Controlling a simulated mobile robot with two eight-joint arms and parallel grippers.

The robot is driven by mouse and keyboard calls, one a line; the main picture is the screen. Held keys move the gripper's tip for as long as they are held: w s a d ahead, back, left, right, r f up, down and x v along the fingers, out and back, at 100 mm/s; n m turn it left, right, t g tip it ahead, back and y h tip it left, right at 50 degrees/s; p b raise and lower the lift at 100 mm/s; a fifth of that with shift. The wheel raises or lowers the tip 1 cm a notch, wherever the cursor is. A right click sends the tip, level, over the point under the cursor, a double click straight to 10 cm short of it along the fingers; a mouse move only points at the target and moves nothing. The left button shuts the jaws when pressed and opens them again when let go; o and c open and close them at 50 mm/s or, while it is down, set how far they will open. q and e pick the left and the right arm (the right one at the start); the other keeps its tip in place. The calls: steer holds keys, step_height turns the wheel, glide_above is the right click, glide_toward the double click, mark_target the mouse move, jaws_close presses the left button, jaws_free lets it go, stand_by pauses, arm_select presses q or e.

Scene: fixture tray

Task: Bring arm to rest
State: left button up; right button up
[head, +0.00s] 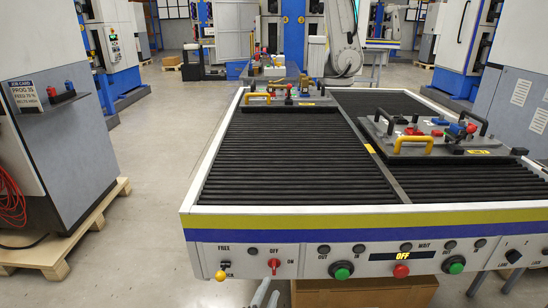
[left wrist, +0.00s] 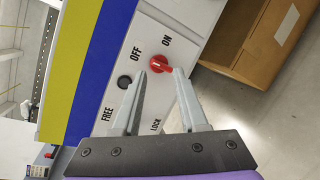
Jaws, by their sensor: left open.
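My left gripper (head: 268,286) is at the bottom of the head view, just below the red rotary switch (head: 274,265) on the front panel. In the left wrist view the gripper (left wrist: 161,76) is open, with its two grey fingers apart. The red switch (left wrist: 160,63) sits just beyond and between the fingertips, next to the OFF and ON labels. I cannot tell if the fingers touch it. Nothing is held. My right gripper is not in view.
The roller table (head: 300,160) carries two fixture trays with handles, one at the back (head: 289,102) and one at the right (head: 430,145). A yellow-knobbed lever (head: 221,275) is left of the switch. A cardboard box (head: 365,292) stands under the table.

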arm_select(q)
steer(key=s+a+f+m+g+y, duration=0.1)
steer(key=s+a+f+m+g, duration=0.3)
steer(key=s+m, duration=0.35)
steer(key=s+a+f+m+g+y, duration=0.1)
steer(key=s+a+m+g+y, duration=0.15)
steer(key=s+a+m, duration=0.55)
steer(key=s+a+f+m+g+y, duration=0.1)
steer(key=s+a+f+m+g, duration=0.25)
steer(key=s+m, duration=0.4)
step_height(320, 180, up, 30)
steer(key=s+n+p, duration=0.1)
steer(key=p, duration=2.5)
steer(key=shift+s+a+f+p, duration=0.25)
steer(key=shift+s+a+p, duration=0.05)
steer(key=shift+s+a, duration=0.1)
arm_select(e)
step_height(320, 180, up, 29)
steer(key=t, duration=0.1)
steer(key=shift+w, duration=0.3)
arm_select(q)
steer(key=shift+s, duration=0.15)
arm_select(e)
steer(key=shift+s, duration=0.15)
arm_select(q)
steer(key=shift+d, duration=0.1)
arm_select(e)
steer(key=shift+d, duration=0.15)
